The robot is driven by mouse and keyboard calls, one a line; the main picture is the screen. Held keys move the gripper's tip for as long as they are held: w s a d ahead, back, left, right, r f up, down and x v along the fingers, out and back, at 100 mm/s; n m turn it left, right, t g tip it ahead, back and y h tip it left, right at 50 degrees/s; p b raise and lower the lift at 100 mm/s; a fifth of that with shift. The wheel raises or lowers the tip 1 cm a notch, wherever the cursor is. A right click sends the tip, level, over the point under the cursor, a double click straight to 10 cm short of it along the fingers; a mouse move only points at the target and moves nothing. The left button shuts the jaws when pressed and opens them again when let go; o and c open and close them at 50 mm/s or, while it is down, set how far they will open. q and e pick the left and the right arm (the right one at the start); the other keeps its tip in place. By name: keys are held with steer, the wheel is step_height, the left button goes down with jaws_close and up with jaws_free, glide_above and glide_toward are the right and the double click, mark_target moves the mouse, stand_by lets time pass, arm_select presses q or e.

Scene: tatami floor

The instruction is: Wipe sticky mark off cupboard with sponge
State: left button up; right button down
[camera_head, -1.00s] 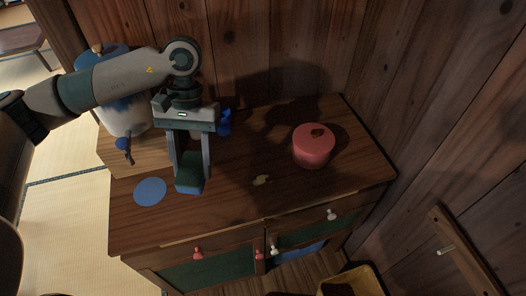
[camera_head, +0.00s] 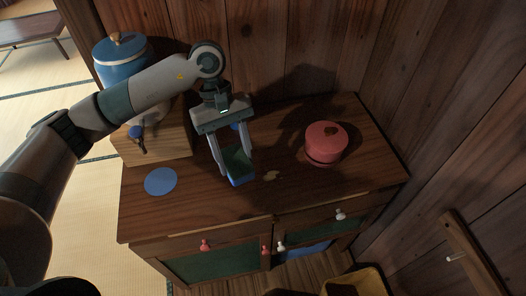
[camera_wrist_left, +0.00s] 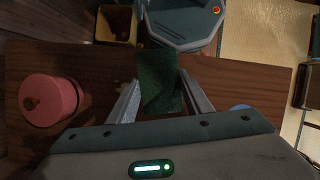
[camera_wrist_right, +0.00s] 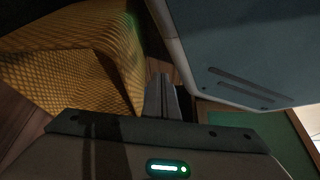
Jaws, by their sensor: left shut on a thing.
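The cupboard (camera_head: 200,212) has a dark wooden top and green door panels. A small pale yellowish mark (camera_head: 271,175) lies on its top. My left gripper (camera_head: 236,164) is shut on the sponge (camera_head: 239,174), which has a dark green upper side and a blue lower side. The sponge is just left of the mark, at or close above the top; contact is unclear. My right gripper (camera_wrist_right: 162,95) is shut and empty, low by a yellow woven surface.
A round pink lidded box (camera_head: 325,142) stands right of the mark. A flat blue disc (camera_head: 160,181) lies at the left. A blue-lidded dispenser (camera_head: 122,68) stands on a wooden box (camera_head: 168,148) at back left. A yellow bin (camera_head: 368,275) is below at front right. Wooden walls close the back and right.

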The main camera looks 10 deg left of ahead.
arm_select(q)
steer(key=w+d+f+n+t+h, duration=0.1)
steer(key=w+d+f+n+t, duration=0.2)
steer(key=n, duration=1)
steer(key=w+d+t, duration=0.1)
steer(key=w+d, duration=0.1)
steer(key=d, duration=0.1)
steer(key=shift+w+f+n+t+h, duration=0.2)
steer(key=shift+f+n+t+h, duration=0.1)
steer(key=shift+t, duration=0.1)
arm_select(e)
steer(key=shift+w+a+r, duration=0.25)
steer(key=shift+w+a, duration=0.2)
steer(key=shift+w, duration=0.2)
steer(key=shift+w, duration=0.1)
arm_select(q)
steer(key=shift+f+b, duration=0.15)
steer(key=shift+b, duration=0.2)
arm_select(e)
steer(key=shift+t, duration=0.3)
